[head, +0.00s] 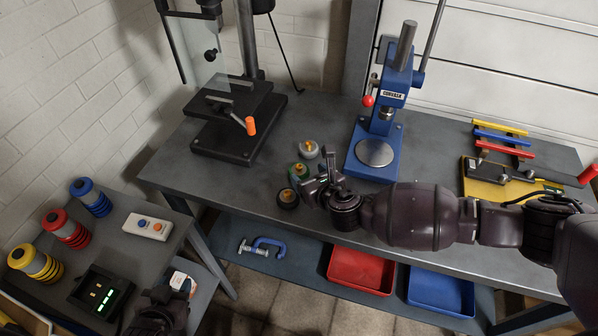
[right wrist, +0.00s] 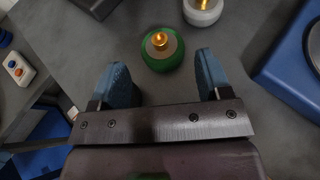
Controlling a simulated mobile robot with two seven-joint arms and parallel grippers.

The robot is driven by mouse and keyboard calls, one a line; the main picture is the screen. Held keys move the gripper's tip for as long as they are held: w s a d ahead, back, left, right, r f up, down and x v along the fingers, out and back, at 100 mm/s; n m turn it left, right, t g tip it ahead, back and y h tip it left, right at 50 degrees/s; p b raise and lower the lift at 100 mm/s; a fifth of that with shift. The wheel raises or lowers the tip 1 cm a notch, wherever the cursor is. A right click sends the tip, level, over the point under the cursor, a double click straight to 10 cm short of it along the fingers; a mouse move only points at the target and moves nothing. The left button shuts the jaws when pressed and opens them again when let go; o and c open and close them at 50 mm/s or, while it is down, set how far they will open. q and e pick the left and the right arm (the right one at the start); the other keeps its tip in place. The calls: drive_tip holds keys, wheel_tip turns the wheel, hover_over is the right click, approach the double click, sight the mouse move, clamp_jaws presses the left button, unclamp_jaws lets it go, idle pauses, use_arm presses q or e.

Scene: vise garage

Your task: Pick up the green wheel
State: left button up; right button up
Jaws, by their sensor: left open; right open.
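The green wheel (head: 299,171) stands on the grey workbench, with a gold-coloured hub on top. It also shows in the right wrist view (right wrist: 162,57), just beyond and between the fingertips. My right gripper (right wrist: 158,75) is open and empty, with its blue-padded fingers pointing toward the wheel; I cannot tell whether either finger touches it. In the head view my right gripper (head: 312,186) is beside the wheel and partly covers it. My left gripper (head: 183,287) is low at the left, near the side table, and is open.
A grey-white wheel (head: 308,150) stands just behind the green one, and a dark wheel (head: 288,198) in front. The blue press (head: 376,150) is to the right, the drill stand (head: 238,125) to the left. Red (head: 361,270) and blue (head: 441,292) bins sit on the lower shelf.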

sight(300, 168)
drive_tip(key=shift+x, duration=2.45)
drive_tip(key=shift+c, duration=0.2)
drive_tip(key=c, duration=0.7)
